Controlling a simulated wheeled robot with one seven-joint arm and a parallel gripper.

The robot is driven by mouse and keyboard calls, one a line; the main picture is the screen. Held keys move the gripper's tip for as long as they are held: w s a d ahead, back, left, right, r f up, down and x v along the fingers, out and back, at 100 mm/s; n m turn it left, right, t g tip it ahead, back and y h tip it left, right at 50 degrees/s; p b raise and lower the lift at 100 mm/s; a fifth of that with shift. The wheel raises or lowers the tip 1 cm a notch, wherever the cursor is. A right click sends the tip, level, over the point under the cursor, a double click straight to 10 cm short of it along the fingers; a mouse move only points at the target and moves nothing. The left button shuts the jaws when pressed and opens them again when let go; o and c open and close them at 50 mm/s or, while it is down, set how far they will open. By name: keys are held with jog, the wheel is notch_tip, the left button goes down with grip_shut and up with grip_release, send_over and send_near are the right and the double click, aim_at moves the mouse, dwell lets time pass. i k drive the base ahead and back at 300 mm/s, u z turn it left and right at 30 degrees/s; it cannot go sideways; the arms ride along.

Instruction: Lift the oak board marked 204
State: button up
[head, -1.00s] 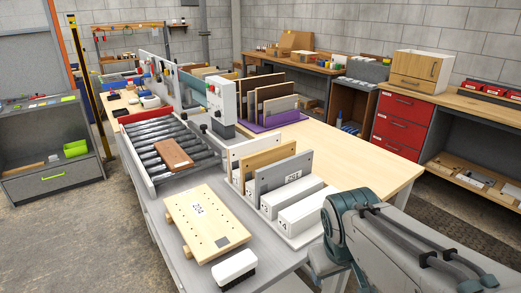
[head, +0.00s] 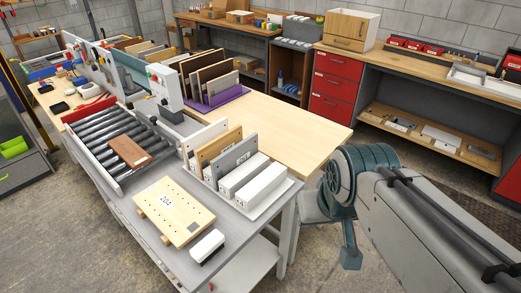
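The oak board marked 204 (head: 178,212) is a pale wooden board lying flat on the grey bench. It has a white label with 204, rows of small holes and a dark square near its right corner. Wooden ends of a batten or support stick out from its left side; I cannot tell whether they belong to it. Nothing touches it from above. My arm (head: 365,185) shows at the right, beyond the bench's right edge and apart from the board. My gripper cannot be made out.
A white block with a dark end (head: 207,246) lies close to the board's front right. Behind stand a rack of upright panels (head: 233,179) and a roller conveyor (head: 97,137) carrying a brown board (head: 129,152). The wooden tabletop (head: 285,122) behind the rack is mostly clear.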

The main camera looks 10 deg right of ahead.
aim_at(212, 150)
jog(key=u, duration=0.2)
jog(key=k, duration=0.2)
jog(key=z, duration=0.95)
jog(key=i, duration=0.8)
jog(key=u, duration=1.05)
jog(key=i, duration=0.6)
jog(key=u, duration=0.65)
